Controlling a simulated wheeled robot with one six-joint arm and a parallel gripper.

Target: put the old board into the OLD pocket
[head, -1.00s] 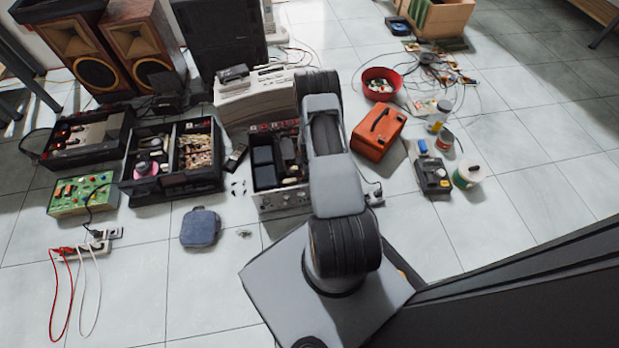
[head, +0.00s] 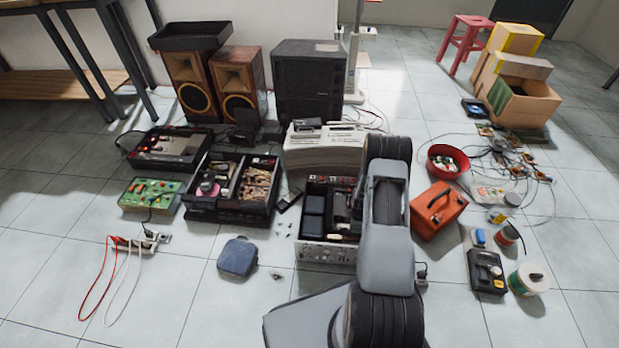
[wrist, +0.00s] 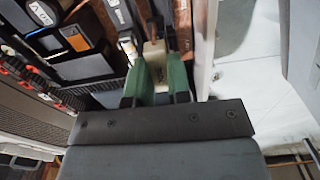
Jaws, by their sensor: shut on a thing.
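In the head view my arm hides the gripper and the board. The open hifi unit (head: 325,254) stands on the floor beside my arm, with dark blocks inside. A lettered grey block (wrist: 40,12) shows at the upper left of the wrist view. I cannot read an OLD label for certain.
An orange case (head: 437,210) and a red bowl (head: 447,172) lie right of my arm. A beige unit (head: 325,158) stands behind the hifi. Black organiser trays (head: 230,213) and a blue pouch (head: 237,257) lie left.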

